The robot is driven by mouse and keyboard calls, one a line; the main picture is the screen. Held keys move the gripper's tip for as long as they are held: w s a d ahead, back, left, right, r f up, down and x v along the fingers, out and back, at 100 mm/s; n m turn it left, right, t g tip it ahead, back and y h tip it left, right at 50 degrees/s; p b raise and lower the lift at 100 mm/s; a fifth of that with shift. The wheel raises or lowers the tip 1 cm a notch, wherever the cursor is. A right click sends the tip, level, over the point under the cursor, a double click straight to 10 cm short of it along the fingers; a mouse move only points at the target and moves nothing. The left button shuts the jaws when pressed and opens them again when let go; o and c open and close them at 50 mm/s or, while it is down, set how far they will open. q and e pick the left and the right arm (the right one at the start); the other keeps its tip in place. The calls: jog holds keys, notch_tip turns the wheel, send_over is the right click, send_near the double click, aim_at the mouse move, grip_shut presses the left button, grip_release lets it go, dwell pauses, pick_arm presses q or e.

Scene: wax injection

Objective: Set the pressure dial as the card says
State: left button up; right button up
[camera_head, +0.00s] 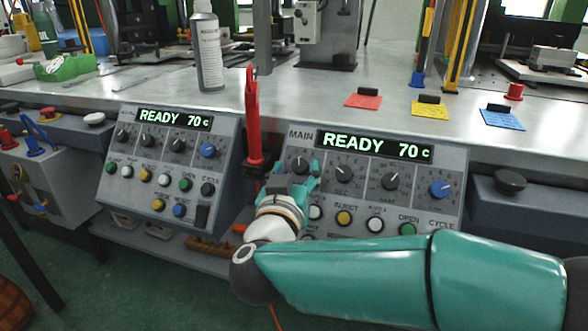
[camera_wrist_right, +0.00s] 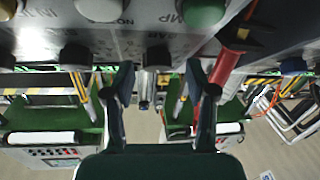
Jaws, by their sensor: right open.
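The MAIN control panel (camera_head: 462,160) shows READY 70 C on its display (camera_head: 375,145). Its leftmost dial (camera_head: 299,164) is black and partly behind my right gripper (camera_head: 297,177). In the right wrist view a dark knob (camera_wrist_right: 157,57) with BAR lettering by it lies between the two spread fingers of my right gripper (camera_wrist_right: 163,85). The fingers are open; I cannot tell whether they touch the knob. My left gripper is out of view.
A second panel (camera_head: 228,150) with similar dials stands to the left, also showing READY 70 C. A red tool (camera_head: 253,110) hangs upright between the panels, close to my right gripper. A grey bottle (camera_head: 208,55) stands on the metal bench (camera_head: 300,100). A black knob (camera_head: 509,181) sits at the right.

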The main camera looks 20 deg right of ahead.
jog(key=shift+w+d, duration=0.2)
jog(key=shift+w, duration=0.1)
grip_shut()
jog(key=shift+a+r+m+g+h+p, duration=0.15)
jog(key=shift+m+g+h+p, duration=0.25)
jog(key=shift+m+h+p, duration=0.5)
jog(key=shift+m, duration=0.8)
jog(key=shift+m+g+h, duration=0.4)
jog(key=shift+m+h, duration=0.1)
jog(key=shift+m, duration=0.1)
grip_release()
